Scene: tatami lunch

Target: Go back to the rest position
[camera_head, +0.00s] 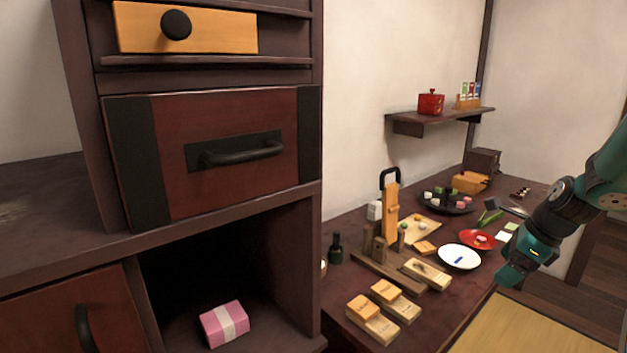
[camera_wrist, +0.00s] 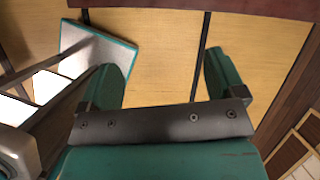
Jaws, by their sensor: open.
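My gripper (camera_wrist: 165,85) is open in the wrist view, with its two green fingers apart and nothing between them. Behind the fingers lies the tan tatami floor. In the head view my dark and green arm comes in from the right edge, and the gripper (camera_head: 512,275) hangs past the front edge of the low dark table (camera_head: 445,318). It is to the right of the white plate (camera_head: 459,257) and appears apart from it. In the head view the fingertips are too small to make out clearly.
A dark cabinet (camera_head: 312,150) fills the left, with a pink wrapped box (camera_head: 224,324) in its open compartment. The table holds wooden boxes (camera_head: 372,320), a red plate (camera_head: 478,240) and a dark tray (camera_head: 462,207). A wall shelf (camera_head: 430,121) bears a red pot (camera_head: 431,103). Tatami (camera_head: 535,330) lies clear at lower right.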

